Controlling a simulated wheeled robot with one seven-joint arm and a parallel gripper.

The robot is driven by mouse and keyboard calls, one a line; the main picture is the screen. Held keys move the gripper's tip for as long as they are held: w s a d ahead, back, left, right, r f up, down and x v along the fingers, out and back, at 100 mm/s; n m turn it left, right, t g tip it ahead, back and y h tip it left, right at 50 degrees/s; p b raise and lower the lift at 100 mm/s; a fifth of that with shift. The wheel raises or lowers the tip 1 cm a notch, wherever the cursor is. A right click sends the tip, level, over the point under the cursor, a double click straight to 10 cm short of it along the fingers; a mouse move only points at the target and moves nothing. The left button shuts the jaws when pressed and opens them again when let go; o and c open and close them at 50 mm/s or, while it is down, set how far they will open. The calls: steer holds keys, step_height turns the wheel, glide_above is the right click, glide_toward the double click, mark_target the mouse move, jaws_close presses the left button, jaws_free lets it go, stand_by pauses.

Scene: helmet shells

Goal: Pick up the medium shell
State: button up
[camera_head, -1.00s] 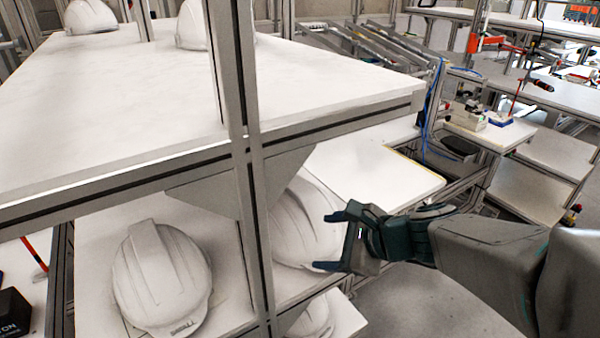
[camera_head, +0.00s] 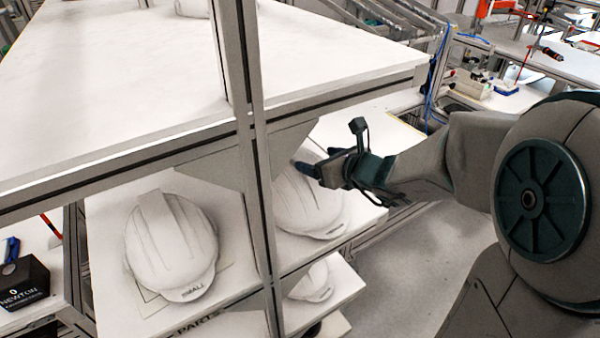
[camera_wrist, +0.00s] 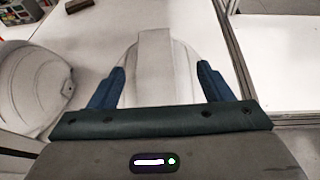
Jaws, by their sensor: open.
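A white helmet shell (camera_head: 308,208) sits on the shelf below the tabletop, right of the metal post. No size word is readable on it. My gripper (camera_head: 316,165) is at its upper back side, with the fingers reaching over it. In the wrist view, a ridged white shell (camera_wrist: 155,75) lies between the open fingers of my gripper (camera_wrist: 160,70), one finger on each side. I cannot tell whether they touch it. A second white shell (camera_head: 172,248), marked SMALL, sits left of the post. Another white shell (camera_wrist: 30,88) shows at the wrist view's left edge.
The metal post (camera_head: 255,165) stands between the two shells. The thick tabletop (camera_head: 330,60) overhangs the shelf. A lower shelf holds another white shell (camera_head: 313,283). A black box (camera_head: 22,283) is at the far left. Bare floor (camera_head: 400,265) shows at right.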

mark_target(301, 155)
steer(key=shift+a+p+x, duration=0.15)
steer(key=shift+p+x, duration=0.15)
steer(key=shift+x, duration=0.85)
steer(key=shift+a+p+x, duration=0.2)
steer(key=shift+p+x, duration=0.1)
steer(key=shift+x, duration=0.85)
steer(key=shift+w+a+f, duration=0.15)
steer(key=shift+w+a, duration=0.2)
jaws_close()
